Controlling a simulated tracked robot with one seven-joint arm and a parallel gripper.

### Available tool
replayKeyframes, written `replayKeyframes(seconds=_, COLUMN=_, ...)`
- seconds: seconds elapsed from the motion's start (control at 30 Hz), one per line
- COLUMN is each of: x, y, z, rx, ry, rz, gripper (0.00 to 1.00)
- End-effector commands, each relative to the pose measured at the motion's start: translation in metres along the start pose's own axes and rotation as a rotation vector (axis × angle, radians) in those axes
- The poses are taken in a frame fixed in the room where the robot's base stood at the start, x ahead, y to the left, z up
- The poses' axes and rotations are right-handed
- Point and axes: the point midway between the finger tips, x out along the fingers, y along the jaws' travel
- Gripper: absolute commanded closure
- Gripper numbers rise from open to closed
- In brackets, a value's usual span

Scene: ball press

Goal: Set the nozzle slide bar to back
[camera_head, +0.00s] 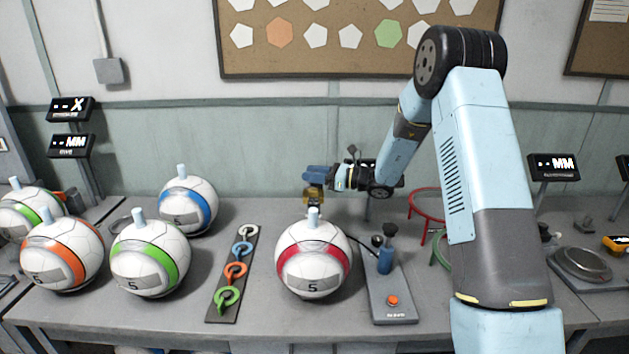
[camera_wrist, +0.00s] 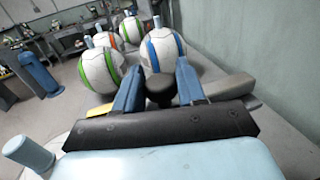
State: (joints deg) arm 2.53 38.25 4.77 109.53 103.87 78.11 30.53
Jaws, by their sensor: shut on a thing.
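My gripper (camera_head: 314,177) reaches left behind the white ball with the red band (camera_head: 313,262). In the wrist view, its two blue fingers (camera_wrist: 160,82) are closed on a dark round knob (camera_wrist: 160,92), which I take to be the nozzle slide bar's handle. A grey bar-like block (camera_wrist: 228,86) shows right of the fingers. A yellow part (camera_head: 312,195) sits just under the fingers, and it also shows beside the left finger in the wrist view (camera_wrist: 101,112). The rest of the bar is hidden, and I cannot read its position.
The red-banded ball's pale blue peg (camera_head: 313,217) stands close below the gripper. A hand pump (camera_head: 386,255) on a grey base with an orange button is to its right. A ring board (camera_head: 234,270) and several banded balls (camera_head: 150,260) are at left. A wall (camera_head: 270,150) is behind.

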Motion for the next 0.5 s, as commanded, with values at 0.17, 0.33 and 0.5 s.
replayKeyframes(seconds=0.17, x=-0.0002, y=-0.0053, z=0.0015, rx=-0.003, ry=0.000, rz=-0.009, gripper=1.00)
replayKeyframes(seconds=0.33, x=-0.0002, y=-0.0063, z=0.0023, rx=-0.006, ry=0.000, rz=-0.011, gripper=0.58)
replayKeyframes(seconds=0.5, x=-0.0001, y=-0.0054, z=0.0020, rx=-0.005, ry=0.000, rz=-0.009, gripper=0.41)
